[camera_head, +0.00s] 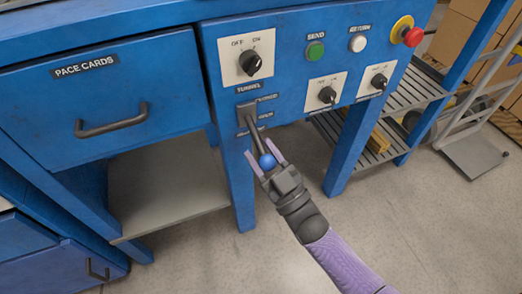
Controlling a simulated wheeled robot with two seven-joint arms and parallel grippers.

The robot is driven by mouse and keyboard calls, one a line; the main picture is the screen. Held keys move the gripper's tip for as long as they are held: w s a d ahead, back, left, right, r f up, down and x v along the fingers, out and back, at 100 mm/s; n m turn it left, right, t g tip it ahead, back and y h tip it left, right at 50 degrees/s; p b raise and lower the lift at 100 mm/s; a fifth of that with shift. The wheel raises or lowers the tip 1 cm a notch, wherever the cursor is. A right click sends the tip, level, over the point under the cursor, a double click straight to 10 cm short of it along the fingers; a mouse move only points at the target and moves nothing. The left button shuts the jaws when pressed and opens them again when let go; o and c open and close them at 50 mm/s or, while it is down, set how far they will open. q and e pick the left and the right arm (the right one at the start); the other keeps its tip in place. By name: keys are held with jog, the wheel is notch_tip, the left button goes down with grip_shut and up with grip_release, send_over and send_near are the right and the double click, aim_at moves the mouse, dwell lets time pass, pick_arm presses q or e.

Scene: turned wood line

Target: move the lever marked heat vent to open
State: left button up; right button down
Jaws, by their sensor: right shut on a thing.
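A lever with a dark shaft (255,138) comes out of a grey slotted plate (246,117) on the blue panel and points down and outward. It ends in a blue ball knob (267,161). Small labels beside the plate are too blurred to read; I cannot make out "heat vent" or "open". My right gripper (264,155), on a purple arm from the lower right, has its two lilac fingers either side of the knob and is shut on it. My left gripper is not in view.
Above the lever are a "TUNNEL" label (248,87) and an OFF/ON rotary switch (250,63). To the right are a green button (315,50), a white button (358,43), two more rotary switches and a red emergency stop (412,37). A "PACE CARDS" drawer (95,100) is left.

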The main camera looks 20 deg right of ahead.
jog(key=shift+w+f+b, duration=0.2)
jog(key=shift+f+b, duration=0.25)
jog(key=shift+f, duration=0.75)
jog(key=shift+w+a+f, duration=0.1)
jog(key=shift+w+f, duration=0.05)
jog(key=shift+c, duration=1.2)
grip_release()
jog(key=shift+w+a, duration=0.1)
